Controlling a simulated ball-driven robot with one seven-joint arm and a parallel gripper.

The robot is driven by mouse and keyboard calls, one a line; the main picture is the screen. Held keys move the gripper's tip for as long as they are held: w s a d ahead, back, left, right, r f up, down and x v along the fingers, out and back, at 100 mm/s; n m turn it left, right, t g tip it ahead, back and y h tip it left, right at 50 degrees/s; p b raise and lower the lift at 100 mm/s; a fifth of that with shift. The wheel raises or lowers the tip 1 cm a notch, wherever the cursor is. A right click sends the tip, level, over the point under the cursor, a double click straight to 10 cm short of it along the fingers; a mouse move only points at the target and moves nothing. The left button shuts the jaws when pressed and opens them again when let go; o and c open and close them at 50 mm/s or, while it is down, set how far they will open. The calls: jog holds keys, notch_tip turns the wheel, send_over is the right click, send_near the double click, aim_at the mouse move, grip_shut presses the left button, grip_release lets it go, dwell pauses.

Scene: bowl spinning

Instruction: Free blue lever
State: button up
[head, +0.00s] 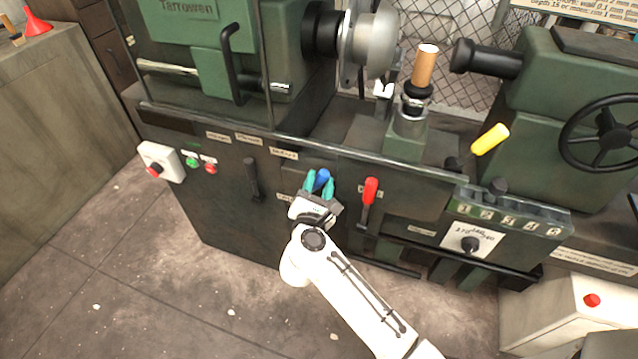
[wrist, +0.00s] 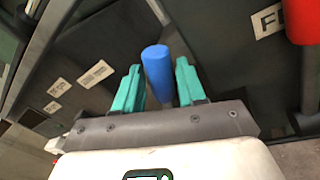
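The blue lever (head: 322,178) sticks out from the front of the green and dark grey machine. It also shows in the wrist view (wrist: 158,72), upright in the picture, with its lower end hidden by my gripper. My gripper (head: 319,183) has teal fingers, which also show in the wrist view (wrist: 158,85). The fingers are apart, one on each side of the blue lever. In the wrist view a narrow gap shows on the right of the lever, and the left finger is very close to it. I cannot tell whether that finger touches it.
A red lever (head: 370,191) stands just right of my gripper. A black lever (head: 251,178) is to the left. A white switch box (head: 160,161) with a red knob is farther left. A yellow-handled lever (head: 490,139) is at the right.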

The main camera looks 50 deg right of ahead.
grip_shut()
dwell(0.3)
dwell(0.3)
jog(key=shift+w+a+n+g+y+p, duration=0.15)
jog(key=shift+w+a+n+g+p, duration=0.3)
jog(key=shift+w+n+p, duration=0.9)
jog(key=shift+w+a+n+g+y+p, duration=0.15)
jog(key=shift+w+a+n+p, duration=0.7)
jog(key=shift+w+n, duration=0.9)
jog(key=shift+w+a+n+g+y+p, duration=0.1)
jog(key=shift+w+a+n+g+p, duration=0.25)
jog(key=shift+w+n+p, duration=1.15)
jog(key=shift+a, duration=0.1)
grip_release()
